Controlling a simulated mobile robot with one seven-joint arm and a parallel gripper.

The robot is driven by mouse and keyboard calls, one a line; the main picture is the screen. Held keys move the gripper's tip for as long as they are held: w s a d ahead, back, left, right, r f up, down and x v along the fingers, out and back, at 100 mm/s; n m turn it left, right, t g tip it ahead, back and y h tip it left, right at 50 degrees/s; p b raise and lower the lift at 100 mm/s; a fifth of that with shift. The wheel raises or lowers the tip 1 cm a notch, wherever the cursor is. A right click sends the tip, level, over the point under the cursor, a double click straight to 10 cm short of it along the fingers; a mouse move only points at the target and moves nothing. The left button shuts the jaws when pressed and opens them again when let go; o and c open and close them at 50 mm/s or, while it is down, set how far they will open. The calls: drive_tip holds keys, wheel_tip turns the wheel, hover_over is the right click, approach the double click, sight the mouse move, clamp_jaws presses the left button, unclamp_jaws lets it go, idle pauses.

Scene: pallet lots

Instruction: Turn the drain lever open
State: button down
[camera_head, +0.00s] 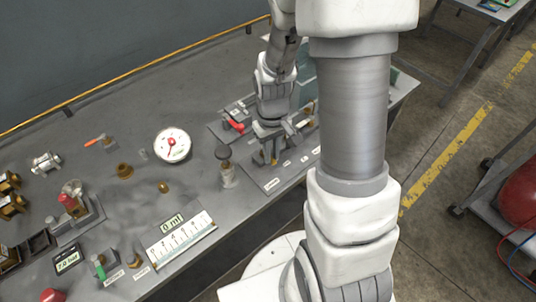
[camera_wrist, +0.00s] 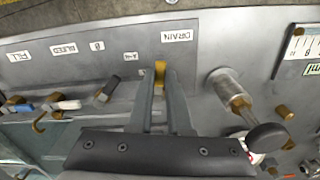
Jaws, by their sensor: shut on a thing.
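The drain lever (camera_wrist: 160,72) shows in the wrist view as a small brass-coloured piece on a grey panel (camera_wrist: 215,50), beside the upside-down label DRAIN (camera_wrist: 177,36). My gripper (camera_wrist: 161,82) is shut on this lever, with one finger on each side of it. In the head view my gripper (camera_head: 269,158) reaches down to the front part of the panel (camera_head: 290,171). Most of the lever is hidden there behind the fingers. I cannot tell the lever's exact angle.
In the wrist view a black-knobbed plunger (camera_wrist: 240,103) stands right of my fingers. A dark-handled lever (camera_wrist: 106,89), a white one (camera_wrist: 66,105) and a blue one stand to the left.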

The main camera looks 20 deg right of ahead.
drive_tip(key=shift+w+d+n, duration=0.1)
drive_tip(key=shift+d+n, duration=0.25)
drive_tip(key=shift+n, duration=0.75)
drive_tip(key=c, duration=0.8)
unclamp_jaws()
drive_tip(key=shift+c, duration=0.2)
wheel_tip(320, 180, up, 18)
drive_tip(key=p, duration=0.2)
drive_tip(key=shift+f, duration=0.25)
